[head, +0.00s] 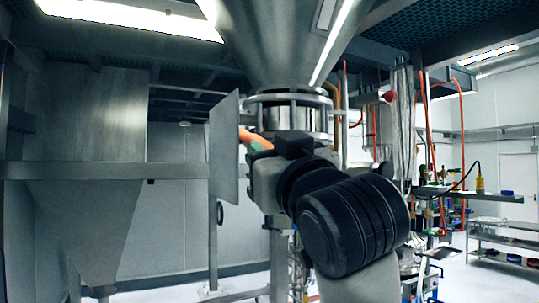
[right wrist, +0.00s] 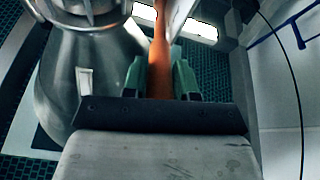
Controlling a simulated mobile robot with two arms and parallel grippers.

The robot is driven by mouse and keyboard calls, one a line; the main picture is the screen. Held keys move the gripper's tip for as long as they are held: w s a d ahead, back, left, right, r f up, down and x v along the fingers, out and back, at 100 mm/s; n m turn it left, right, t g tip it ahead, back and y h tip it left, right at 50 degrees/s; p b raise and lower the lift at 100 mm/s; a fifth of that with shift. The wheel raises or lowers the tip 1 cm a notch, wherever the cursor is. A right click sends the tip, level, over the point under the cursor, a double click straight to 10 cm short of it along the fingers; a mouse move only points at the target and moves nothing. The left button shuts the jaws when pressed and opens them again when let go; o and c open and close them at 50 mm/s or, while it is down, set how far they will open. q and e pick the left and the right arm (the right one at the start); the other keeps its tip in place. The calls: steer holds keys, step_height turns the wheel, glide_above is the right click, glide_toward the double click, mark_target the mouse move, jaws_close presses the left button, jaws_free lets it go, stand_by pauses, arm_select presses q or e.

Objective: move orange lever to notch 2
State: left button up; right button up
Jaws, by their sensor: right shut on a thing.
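The orange lever (right wrist: 159,62) runs up between the two green fingers of my right gripper (right wrist: 160,77) in the right wrist view. The fingers are shut on it. In the head view a short piece of the lever (head: 245,135) shows beside the steel collar under the hopper, with my right gripper (head: 258,144) at it. My right wrist and forearm hide most of the lever's surroundings there. The notches cannot be made out in either view. My left gripper is not in view.
A steel hopper (head: 284,40) hangs above the collar (head: 290,115). A flat metal plate (head: 224,150) stands just left of the lever. A large steel bin (head: 85,140) is at the left. Shelves (head: 500,250) with small items stand at the far right.

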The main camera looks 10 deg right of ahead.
jaws_close()
step_height(320, 180, down, 6)
steer(key=w+a+t+y+b, duration=0.1)
steer(key=w+t+b, duration=0.1)
steer(key=b, duration=0.5)
steer(key=shift+w+r, duration=0.15)
steer(key=shift+w, duration=0.3)
steer(key=shift+t, duration=0.3)
steer(key=o, duration=0.9)
jaws_free()
steer(key=shift+s+b, duration=0.1)
steer(key=shift+b, duration=0.2)
